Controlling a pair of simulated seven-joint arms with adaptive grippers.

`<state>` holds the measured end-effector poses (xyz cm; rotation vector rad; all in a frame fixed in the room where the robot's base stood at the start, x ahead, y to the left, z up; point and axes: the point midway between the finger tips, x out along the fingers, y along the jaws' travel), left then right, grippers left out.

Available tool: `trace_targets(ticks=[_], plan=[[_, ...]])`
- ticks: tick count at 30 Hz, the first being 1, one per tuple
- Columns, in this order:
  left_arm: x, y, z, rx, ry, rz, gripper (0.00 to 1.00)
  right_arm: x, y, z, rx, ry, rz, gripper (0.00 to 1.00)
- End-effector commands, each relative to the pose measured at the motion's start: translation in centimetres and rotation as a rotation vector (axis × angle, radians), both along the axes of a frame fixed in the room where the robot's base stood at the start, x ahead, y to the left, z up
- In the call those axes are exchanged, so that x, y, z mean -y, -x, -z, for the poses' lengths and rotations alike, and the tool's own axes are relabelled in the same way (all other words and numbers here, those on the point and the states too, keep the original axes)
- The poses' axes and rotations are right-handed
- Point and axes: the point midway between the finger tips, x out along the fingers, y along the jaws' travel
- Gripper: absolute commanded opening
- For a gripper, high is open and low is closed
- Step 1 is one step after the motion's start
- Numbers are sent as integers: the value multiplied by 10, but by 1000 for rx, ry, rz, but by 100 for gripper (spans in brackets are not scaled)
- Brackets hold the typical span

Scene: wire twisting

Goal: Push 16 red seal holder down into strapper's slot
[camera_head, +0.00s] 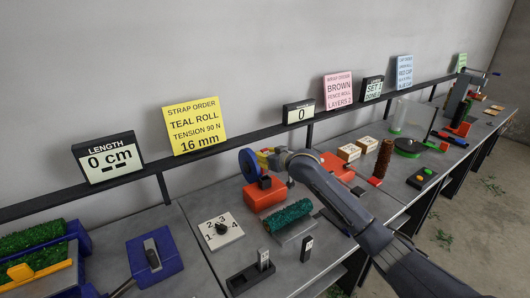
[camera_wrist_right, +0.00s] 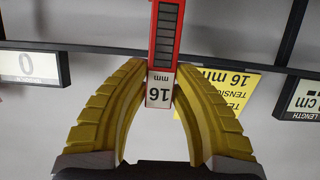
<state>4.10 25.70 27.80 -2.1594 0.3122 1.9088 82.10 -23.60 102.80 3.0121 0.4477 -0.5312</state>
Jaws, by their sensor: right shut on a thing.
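The red seal holder (camera_wrist_right: 167,35) shows in the right wrist view as a red bar with a dark ridged strip and a white "16 mm" label. My right gripper (camera_wrist_right: 160,82) has its yellow fingers shut on its labelled end. In the head view my right gripper (camera_head: 272,158) is beside the strapper, an orange machine (camera_head: 265,195) with a blue wheel. My arm partly hides the strapper there. The slot is too small or hidden to make out, so I cannot tell whether the holder is in it. My left gripper is not in view.
A teal roll (camera_head: 292,212) lies in front of the strapper, with a numbered dial plate (camera_head: 214,241) to its left. A black block (camera_head: 250,277) and small grey-topped pieces stand nearer. A yellow order sign (camera_head: 195,125) and black rail (camera_head: 240,142) run behind.

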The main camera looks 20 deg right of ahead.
Motion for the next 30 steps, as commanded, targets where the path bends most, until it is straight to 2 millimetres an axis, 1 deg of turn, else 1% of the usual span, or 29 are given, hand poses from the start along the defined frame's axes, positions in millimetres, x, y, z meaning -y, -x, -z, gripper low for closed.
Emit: trace_targets(ticks=[3, 9, 30], plan=[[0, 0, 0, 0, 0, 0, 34, 0, 0, 6, 0, 0, 1, 0], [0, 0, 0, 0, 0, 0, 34, 0, 0, 11, 1, 0, 1, 0], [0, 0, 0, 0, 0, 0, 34, 0, 0, 12, 1, 0, 1, 0]])
